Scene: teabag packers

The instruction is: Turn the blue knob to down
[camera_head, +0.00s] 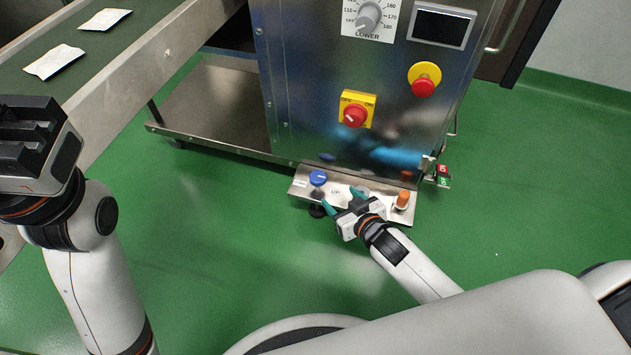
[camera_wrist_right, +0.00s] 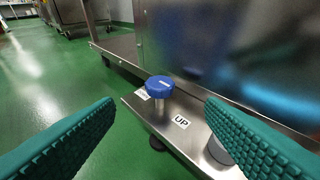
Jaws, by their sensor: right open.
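The blue knob (camera_head: 318,177) stands on a short metal stem at the left end of a low steel panel (camera_head: 300,187) at the foot of the machine. It also shows in the right wrist view (camera_wrist_right: 160,86), between and beyond my teal fingers. A label reading UP (camera_wrist_right: 181,122) lies to its right, and another label, too small to read, is partly behind it on the left. My right gripper (camera_head: 341,200) is open, just right of and nearer than the knob, apart from it; its fingers also show in the right wrist view (camera_wrist_right: 160,105). My left gripper (camera_head: 35,140) is far left, away from the panel.
An orange knob (camera_head: 403,199) stands at the panel's right end. Above are a red rotary switch (camera_head: 355,115), a red emergency button (camera_head: 424,86) and a grey dial (camera_head: 369,15). A conveyor (camera_head: 95,60) with white packets runs upper left. Green floor is clear in front.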

